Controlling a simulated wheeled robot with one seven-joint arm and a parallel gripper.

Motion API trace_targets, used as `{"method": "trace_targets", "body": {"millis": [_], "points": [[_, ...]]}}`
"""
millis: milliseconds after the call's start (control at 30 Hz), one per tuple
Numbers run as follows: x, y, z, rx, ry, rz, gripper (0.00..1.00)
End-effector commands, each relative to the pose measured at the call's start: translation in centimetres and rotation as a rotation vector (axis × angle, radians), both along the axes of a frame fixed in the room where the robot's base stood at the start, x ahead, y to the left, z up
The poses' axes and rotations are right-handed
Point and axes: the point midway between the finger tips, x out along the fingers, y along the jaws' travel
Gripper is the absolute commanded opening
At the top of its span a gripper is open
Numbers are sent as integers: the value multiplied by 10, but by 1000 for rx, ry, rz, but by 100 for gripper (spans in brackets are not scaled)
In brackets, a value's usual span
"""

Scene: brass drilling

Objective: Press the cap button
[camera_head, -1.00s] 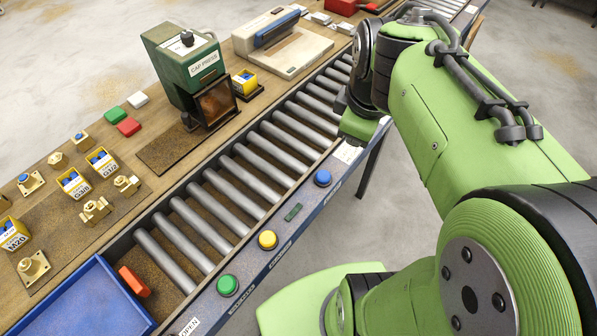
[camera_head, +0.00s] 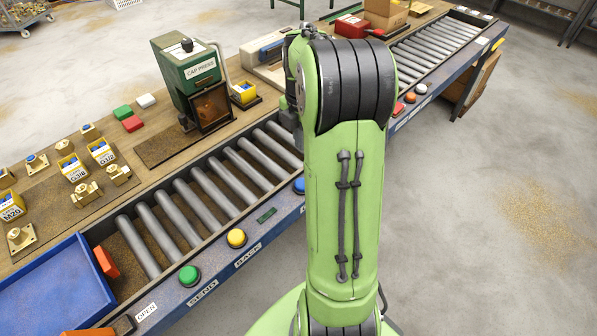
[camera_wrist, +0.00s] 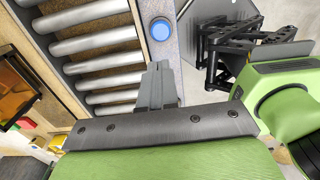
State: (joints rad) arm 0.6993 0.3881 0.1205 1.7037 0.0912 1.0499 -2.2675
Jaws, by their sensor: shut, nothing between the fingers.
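The round blue button (camera_head: 299,185) sits on the blue front rail of the conveyor, partly hidden by my arm in the head view. I cannot read a label for it. In the wrist view the blue button (camera_wrist: 160,29) shows whole at the top middle, on a pale plate on the rail. My gripper (camera_wrist: 159,68) is shut and empty, its tips just below the button in that picture, apart from it. The gap in depth is hard to tell. In the head view my gripper is mostly hidden behind my arm. The green cap press (camera_head: 187,75) stands behind the conveyor.
A yellow button (camera_head: 236,238) and a green button (camera_head: 189,275) sit further left on the rail. Metal rollers (camera_head: 205,205) run behind them. A blue tray (camera_head: 55,292) is at the left.

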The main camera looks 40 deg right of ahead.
Motion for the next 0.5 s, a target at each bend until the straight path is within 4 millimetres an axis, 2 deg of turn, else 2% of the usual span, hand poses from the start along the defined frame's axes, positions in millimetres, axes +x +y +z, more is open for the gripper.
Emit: {"method": "trace_targets", "body": {"millis": [167, 500], "points": [[-1, 0, -28, 3, 4, -2, 0], [-1, 0, -104, 3, 3, -2, 0]]}}
